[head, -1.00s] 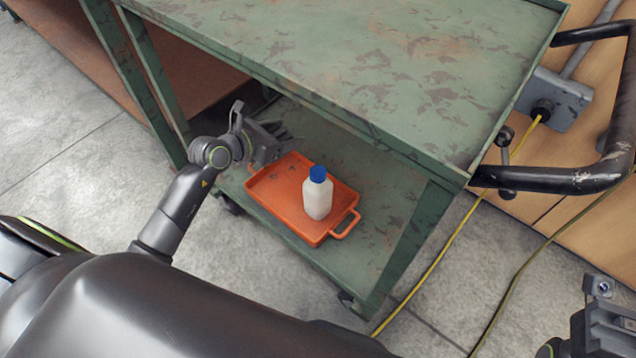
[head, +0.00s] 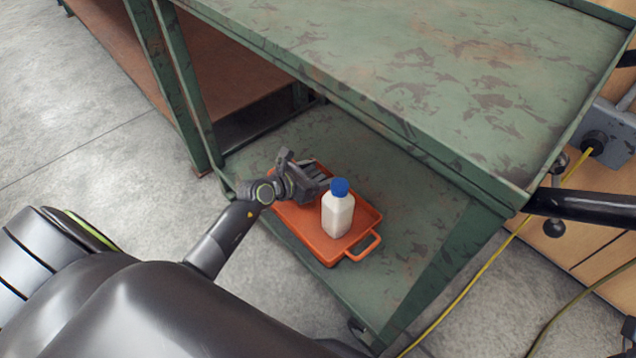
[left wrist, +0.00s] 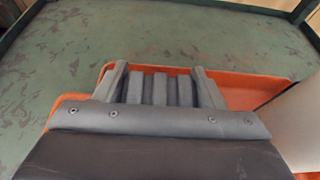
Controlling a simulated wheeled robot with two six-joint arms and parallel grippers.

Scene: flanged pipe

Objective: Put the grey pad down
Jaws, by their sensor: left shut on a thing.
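My left gripper (head: 322,183) is over the orange tray (head: 372,247) on the cart's lower shelf, beside a white bottle with a blue cap. In the left wrist view its two fingers (left wrist: 162,85) are shut on the grey pad (left wrist: 160,90), which shows as ribbed grey strips between them. The pad is over the tray's left and middle part. I cannot tell whether its underside touches the tray floor. In the head view the gripper mostly hides the pad.
The white bottle (head: 338,210) stands upright in the tray, close to the right of my left gripper. The green upper shelf (head: 420,70) overhangs behind. The lower shelf (head: 420,215) is bare around the tray. A yellow cable (head: 470,287) runs to the right.

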